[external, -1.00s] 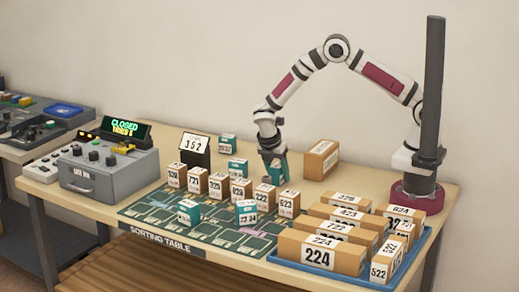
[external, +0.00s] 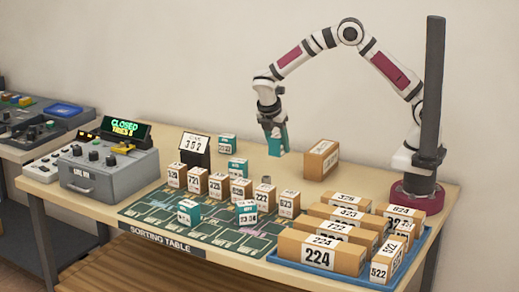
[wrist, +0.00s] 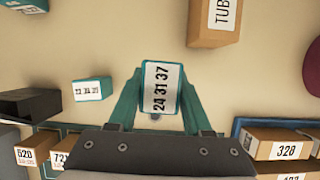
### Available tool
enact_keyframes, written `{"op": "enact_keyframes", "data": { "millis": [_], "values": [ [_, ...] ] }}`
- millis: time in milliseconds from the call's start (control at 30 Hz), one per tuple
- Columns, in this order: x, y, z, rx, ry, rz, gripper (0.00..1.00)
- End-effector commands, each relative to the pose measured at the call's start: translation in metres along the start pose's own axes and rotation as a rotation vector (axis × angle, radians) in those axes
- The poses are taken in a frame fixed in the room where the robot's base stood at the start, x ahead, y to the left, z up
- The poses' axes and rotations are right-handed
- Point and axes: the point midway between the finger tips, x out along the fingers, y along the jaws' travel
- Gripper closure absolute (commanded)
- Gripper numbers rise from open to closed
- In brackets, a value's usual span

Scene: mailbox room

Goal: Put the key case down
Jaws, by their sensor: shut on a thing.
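My gripper (external: 274,130) is above the back middle of the sorting table and points down. It is shut on a small teal case with a white label, the key case (external: 279,143). In the wrist view the case (wrist: 161,88) sits between the two fingertips, and its label reads 24 31 37. It appears to be held above the bare tabletop, apart from other things.
A cardboard box (external: 321,160) stands to the right of the gripper. Teal cases (external: 227,143) and a number stand (external: 195,147) are to the left. Several numbered parcels line the green mat (external: 160,212). A blue tray (external: 345,287) of parcels is front right. Tabletop behind is bare.

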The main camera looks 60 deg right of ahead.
Motion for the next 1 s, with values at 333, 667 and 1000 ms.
{"op": "enact_keyframes", "data": {
  "millis": [333,667,1000],
  "values": [
    [-0.020,0.033,-0.042,-0.281,0.000,0.118,1.00],
    [-0.075,0.097,-0.169,-1.083,0.001,0.456,1.00],
    [-0.091,0.109,-0.231,-1.456,0.000,0.601,1.00]
  ]
}}
